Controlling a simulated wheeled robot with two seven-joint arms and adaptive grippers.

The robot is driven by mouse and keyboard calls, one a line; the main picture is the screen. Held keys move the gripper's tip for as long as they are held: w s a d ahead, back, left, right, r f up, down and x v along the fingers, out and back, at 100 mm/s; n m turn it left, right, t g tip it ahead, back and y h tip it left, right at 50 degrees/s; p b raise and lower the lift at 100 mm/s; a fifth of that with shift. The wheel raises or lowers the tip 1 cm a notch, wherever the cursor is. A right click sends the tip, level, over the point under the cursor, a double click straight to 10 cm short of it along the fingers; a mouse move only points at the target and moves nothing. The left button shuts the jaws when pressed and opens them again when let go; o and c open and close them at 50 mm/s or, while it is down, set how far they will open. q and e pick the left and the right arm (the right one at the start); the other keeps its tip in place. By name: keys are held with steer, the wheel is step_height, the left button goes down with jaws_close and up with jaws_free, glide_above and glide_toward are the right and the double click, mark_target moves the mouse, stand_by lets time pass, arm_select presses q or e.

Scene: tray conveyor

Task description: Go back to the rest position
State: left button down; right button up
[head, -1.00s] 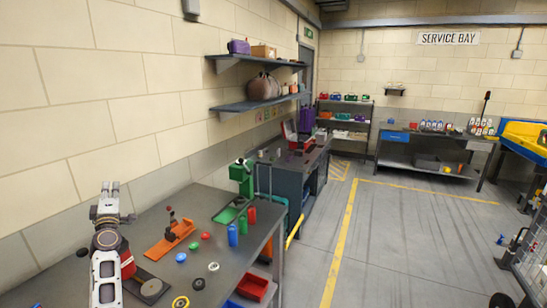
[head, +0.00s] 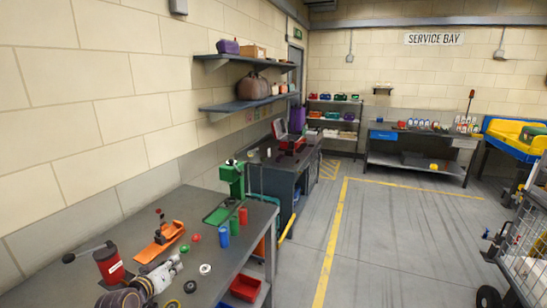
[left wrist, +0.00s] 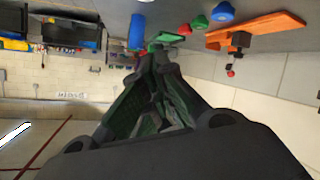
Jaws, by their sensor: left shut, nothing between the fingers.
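My left gripper (head: 176,264) is low at the near left of the grey workbench in the head view, with its fingers pointing right. It is shut and holds nothing. In the left wrist view its dark fingers (left wrist: 155,58) meet at the tips. In that view the bench and its objects lie along the top edge, apart from the fingers. My right gripper is not in view.
The marked floor (head: 385,240) is open at right.

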arm_select(q)
steer(key=s+d+f+m+g, duration=0.1)
steer(key=s+d+f, duration=0.1)
steer(key=s, duration=0.2)
steer(key=s+d+f+m+g, duration=0.1)
steer(key=s+d+f+g, duration=0.1)
steer(key=s+f, duration=0.1)
steer(key=s+d+f+m+g, duration=0.1)
steer(key=s+d+f, duration=0.1)
steer(key=s, duration=0.3)
steer(key=shift+d+f+g, duration=0.3)
steer(key=shift+f, duration=0.15)
steer(key=s+d+f+m+g+y, duration=0.1)
steer(key=s+d+f+g, duration=0.15)
steer(key=s, duration=0.65)
steer(key=s+d+f+m+g+y, duration=0.1)
steer(key=s+g, duration=0.2)
steer(key=s, duration=0.6)
step_height(320, 180, down, 33)
steer(key=s+g, duration=0.1)
steer(key=s, duration=0.2)
steer(key=s+a+f, duration=0.2)
steer(key=s+f, duration=0.8)
steer(key=s, duration=0.1)
steer(key=s+a+f+g, duration=0.1)
steer(key=s+a+f, duration=0.1)
steer(key=s+f, duration=0.7)
steer(key=shift+s+f+m, duration=0.3)
steer(key=shift+s+f, duration=0.05)
steer(key=shift+s, duration=0.5)
